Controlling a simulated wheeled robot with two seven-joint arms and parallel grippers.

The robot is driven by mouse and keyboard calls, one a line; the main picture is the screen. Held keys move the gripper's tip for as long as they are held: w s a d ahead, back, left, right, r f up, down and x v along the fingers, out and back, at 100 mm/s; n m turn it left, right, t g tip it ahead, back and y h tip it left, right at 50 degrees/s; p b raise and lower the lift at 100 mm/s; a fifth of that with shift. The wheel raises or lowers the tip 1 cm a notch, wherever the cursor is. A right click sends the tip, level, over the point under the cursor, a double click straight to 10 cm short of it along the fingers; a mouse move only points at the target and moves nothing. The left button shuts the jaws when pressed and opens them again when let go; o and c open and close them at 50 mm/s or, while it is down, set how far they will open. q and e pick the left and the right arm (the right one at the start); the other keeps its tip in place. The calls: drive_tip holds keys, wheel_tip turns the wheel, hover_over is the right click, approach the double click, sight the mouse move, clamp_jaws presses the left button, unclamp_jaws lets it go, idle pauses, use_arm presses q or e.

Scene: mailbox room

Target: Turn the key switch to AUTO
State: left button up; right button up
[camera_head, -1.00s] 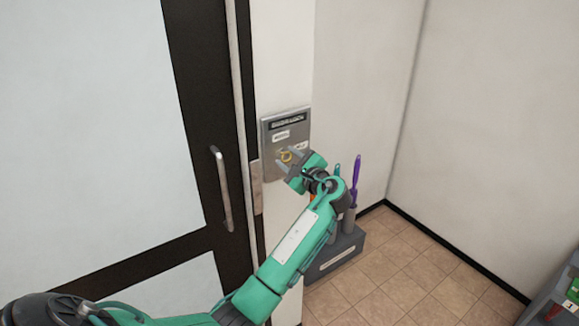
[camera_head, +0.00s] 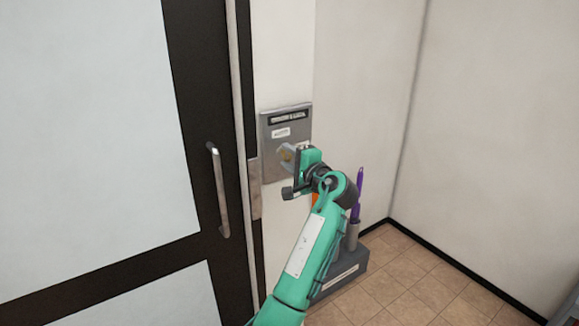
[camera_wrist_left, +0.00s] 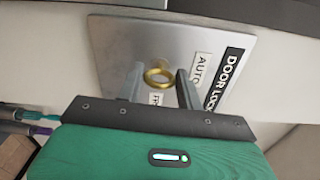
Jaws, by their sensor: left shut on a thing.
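The key switch panel (camera_head: 272,157) is a grey metal plate on the narrow wall strip right of the door. In the left wrist view the plate (camera_wrist_left: 115,45) carries a dark "DOOR LOC…" label, a white "AUTO" label (camera_wrist_left: 200,72) and another white label partly hidden by a finger. A brass ring-shaped key (camera_wrist_left: 158,75) stands out from the plate between the fingers. My left gripper (camera_head: 287,155) is at the plate, shut on the key. In the wrist view the fingers of the left gripper (camera_wrist_left: 160,85) flank the ring. My right gripper is out of view.
A dark-framed door with a vertical handle (camera_head: 220,190) is just left of the panel. A grey holder (camera_head: 345,272) with purple-handled and other tools stands on the floor below, partly behind my arm. The tiled floor to the right is clear.

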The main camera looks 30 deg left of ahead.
use_arm(q)
drive_tip(key=shift+f+n+b, duration=0.15)
drive_tip(key=shift+n+b, duration=0.2)
drive_tip(key=shift+n, duration=0.05)
drive_tip(key=o, duration=0.9)
drive_tip(key=shift+o, duration=0.4)
drive_tip(key=shift+d, duration=0.1)
